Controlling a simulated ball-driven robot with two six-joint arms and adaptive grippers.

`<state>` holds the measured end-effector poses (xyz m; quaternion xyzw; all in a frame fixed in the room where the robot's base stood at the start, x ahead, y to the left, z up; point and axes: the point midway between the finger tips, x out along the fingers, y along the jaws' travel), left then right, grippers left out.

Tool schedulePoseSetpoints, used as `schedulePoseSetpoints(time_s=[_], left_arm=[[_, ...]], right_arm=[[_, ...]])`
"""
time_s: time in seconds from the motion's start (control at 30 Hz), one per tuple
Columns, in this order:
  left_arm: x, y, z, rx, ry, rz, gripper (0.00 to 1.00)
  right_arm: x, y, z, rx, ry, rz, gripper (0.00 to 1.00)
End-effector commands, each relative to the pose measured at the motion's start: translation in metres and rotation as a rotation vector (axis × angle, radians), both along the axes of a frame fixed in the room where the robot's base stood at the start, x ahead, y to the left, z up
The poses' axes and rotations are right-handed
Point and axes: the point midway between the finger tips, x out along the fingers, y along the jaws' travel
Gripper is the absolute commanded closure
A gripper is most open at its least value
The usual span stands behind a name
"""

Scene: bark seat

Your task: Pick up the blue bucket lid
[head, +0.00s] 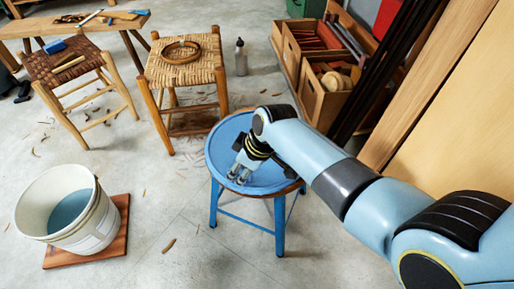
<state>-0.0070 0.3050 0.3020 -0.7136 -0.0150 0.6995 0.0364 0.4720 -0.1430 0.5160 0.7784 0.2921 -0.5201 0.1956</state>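The blue bucket lid (222,147) is a round, shallow disc with a raised rim. It lies flat on a small stool with blue legs (279,228), and a brown edge of the seat shows under it at the right. My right gripper (238,175) points down over the near middle of the lid, with its fingers a little apart and nothing seen between them. I cannot tell whether the fingertips touch the lid. My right arm hides the lid's right part. My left gripper is out of view.
A white bucket (98,222) with bluish contents stands on a brown board (122,205) at the lower left. Two woven stools (190,70) and a workbench (70,27) stand behind. Wooden crates (322,100) and leaning planks (425,85) line the right. Floor between bucket and blue stool is mostly clear.

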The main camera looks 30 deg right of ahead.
Motion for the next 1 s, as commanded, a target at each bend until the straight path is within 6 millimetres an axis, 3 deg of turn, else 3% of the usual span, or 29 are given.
schedulePoseSetpoints(time_s=[0.03, 0.23, 0.73, 0.87, 1.0], left_arm=[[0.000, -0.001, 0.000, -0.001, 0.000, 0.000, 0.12], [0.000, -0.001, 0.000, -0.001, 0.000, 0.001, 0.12], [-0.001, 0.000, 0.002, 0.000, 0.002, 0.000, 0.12], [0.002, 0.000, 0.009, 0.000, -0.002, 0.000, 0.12], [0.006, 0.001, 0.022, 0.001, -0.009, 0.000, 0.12]], right_arm=[[0.000, 0.000, 0.000, 0.000, 0.000, 0.000, 0.76], [0.000, 0.000, 0.000, 0.000, 0.000, 0.000, 1.00], [0.000, 0.000, 0.004, 0.000, -0.001, 0.000, 1.00], [0.001, 0.000, 0.017, 0.000, -0.002, 0.001, 1.00], [0.001, 0.000, 0.043, 0.001, -0.004, -0.001, 1.00]])
